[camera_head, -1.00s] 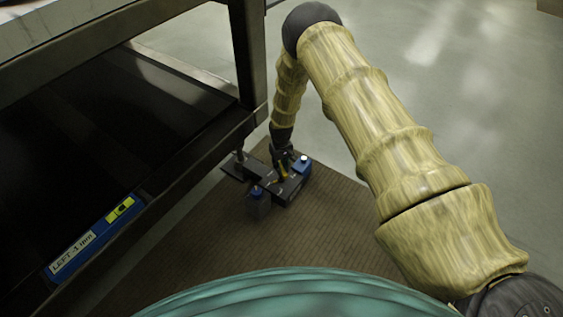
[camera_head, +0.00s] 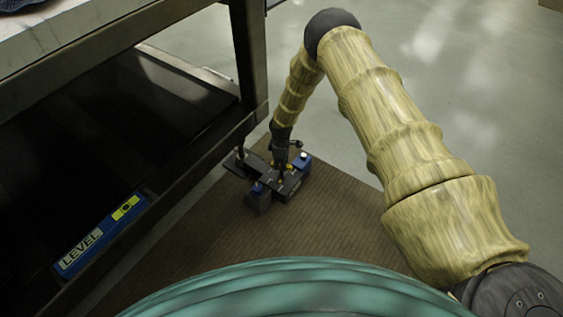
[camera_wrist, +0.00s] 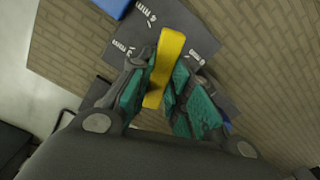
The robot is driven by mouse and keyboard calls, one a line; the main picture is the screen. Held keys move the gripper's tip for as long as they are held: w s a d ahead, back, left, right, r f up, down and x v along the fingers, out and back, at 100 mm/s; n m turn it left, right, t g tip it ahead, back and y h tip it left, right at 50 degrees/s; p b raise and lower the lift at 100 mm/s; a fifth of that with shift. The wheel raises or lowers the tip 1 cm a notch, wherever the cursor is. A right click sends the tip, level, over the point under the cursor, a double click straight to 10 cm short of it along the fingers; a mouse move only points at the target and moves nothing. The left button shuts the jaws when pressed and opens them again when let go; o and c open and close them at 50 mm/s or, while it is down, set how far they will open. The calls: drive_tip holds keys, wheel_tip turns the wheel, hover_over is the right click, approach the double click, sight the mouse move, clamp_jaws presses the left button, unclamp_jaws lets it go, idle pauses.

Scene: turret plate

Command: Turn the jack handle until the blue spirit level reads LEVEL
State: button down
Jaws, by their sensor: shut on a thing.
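The blue spirit level (camera_head: 100,236) lies along the edge of the dark lower shelf at the left in the head view. Its label reads LEVEL, and its yellow-green vial shows a dark bubble mark near the middle. The jack (camera_head: 258,172) stands on the brown mat under the shelf corner. My gripper (camera_head: 281,160) is down at the jack. In the wrist view my gripper (camera_wrist: 168,96) has its teal finger pads on either side of the yellow jack handle (camera_wrist: 168,62) and is shut on it.
A table leg (camera_head: 248,60) stands close to the left of my arm. Blue-topped blocks (camera_head: 303,162) sit on the jack plate beside my gripper. The brown mat (camera_head: 320,225) is clear in front, and grey floor (camera_head: 440,90) is open at the right.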

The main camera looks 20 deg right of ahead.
drive_tip(key=shift+w+d+n, duration=0.1)
drive_tip(key=shift+n, duration=0.6)
drive_tip(key=c, duration=1.3)
unclamp_jaws()
drive_tip(key=shift+d, duration=0.1)
drive_tip(key=shift+r, duration=0.25)
wheel_tip(320, 180, up, 12)
drive_tip(key=shift+f, duration=0.2)
